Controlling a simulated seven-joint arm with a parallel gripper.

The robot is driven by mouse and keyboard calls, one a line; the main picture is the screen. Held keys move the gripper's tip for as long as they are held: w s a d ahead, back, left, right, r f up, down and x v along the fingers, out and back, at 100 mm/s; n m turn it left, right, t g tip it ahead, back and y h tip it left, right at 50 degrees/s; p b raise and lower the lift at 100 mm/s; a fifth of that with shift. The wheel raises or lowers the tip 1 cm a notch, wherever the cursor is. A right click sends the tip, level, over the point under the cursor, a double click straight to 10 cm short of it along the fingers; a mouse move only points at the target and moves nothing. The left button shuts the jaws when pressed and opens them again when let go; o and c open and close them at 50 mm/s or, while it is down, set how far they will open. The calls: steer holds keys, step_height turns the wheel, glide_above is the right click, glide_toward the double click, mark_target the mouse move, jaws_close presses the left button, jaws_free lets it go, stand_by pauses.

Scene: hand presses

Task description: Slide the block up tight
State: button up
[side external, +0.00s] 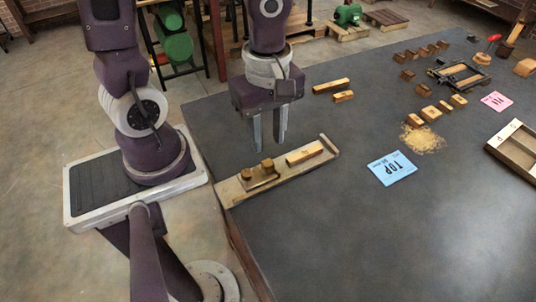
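A long pale wooden board (232,188) lies on the dark bench top near its left edge, with a raised stop at its far right end (329,146). A flat bar-shaped wooden block (304,155) lies on the board toward that stop, with a small gap visible. A low piece with two brown wooden knobs (261,181) sits on the board's left half, apart from the block. Which piece is the task's block, I cannot tell for sure. My gripper (269,148) points down above the board, between these two pieces in the picture. Its fingers are apart with nothing between them.
Two loose wooden bars (331,86) lie behind the board. A blue card marked TOP (392,168), sawdust (422,140), small blocks (430,113), a pink card (497,101) and a divided wooden tray (516,150) lie to the right. The front of the bench (380,240) is clear.

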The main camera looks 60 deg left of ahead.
mark_target(268, 162)
step_height(268, 162, down, 6)
steer(key=shift+f, duration=0.25)
steer(key=shift+c, duration=0.4)
jaws_close()
stand_by(0.9)
